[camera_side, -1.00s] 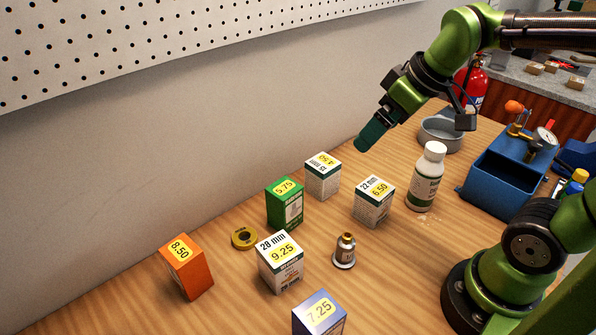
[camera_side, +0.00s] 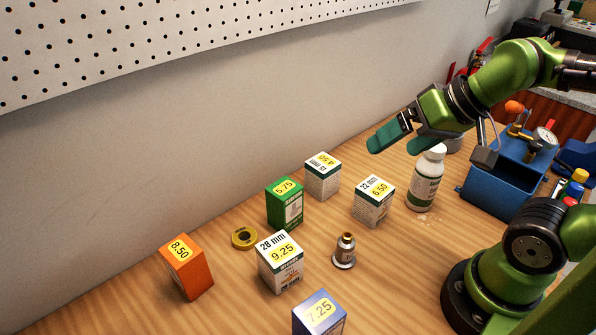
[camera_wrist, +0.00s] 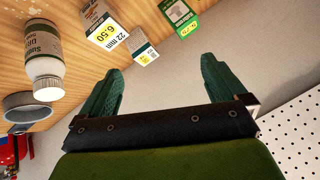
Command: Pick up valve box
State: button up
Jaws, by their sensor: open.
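Several price-labelled boxes stand on the wooden bench; I cannot tell from the print which is the valve box. They are an orange box (camera_side: 187,267), a green box (camera_side: 285,204), a white box marked 4.50 (camera_side: 322,176), a white 22 mm box (camera_side: 373,202), a white 28 mm box (camera_side: 280,264) and a blue-grey box (camera_side: 319,316). My gripper (camera_side: 392,148) is open and empty, above and behind the 22 mm box. In the wrist view its fingers (camera_wrist: 161,65) are spread, with the 22 mm box (camera_wrist: 104,25), the 4.50 box (camera_wrist: 142,48) and the green box (camera_wrist: 179,14) beyond them.
A white bottle (camera_side: 425,180) stands close below my gripper. A brass-topped fitting (camera_side: 344,252) and a yellow tape roll (camera_side: 244,237) sit among the boxes. A blue toolbox (camera_side: 492,188) is at the right. The wall (camera_side: 150,170) runs behind the bench.

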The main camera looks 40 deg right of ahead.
jog(key=shift+f, duration=0.1)
dwell(0.3)
jog(key=n+g+h, duration=0.2)
jog(key=n+g, duration=0.2)
jog(key=g, duration=0.3)
send_over(375, 187)
notch_tip(375, 187, down, 3)
jog(key=f, duration=1.2)
jog(key=shift+w, duration=0.2)
jog(key=f, duration=0.5)
jog(key=shift+s, duration=0.25)
jog(key=c, duration=1.3)
jog(key=shift+r, duration=0.1)
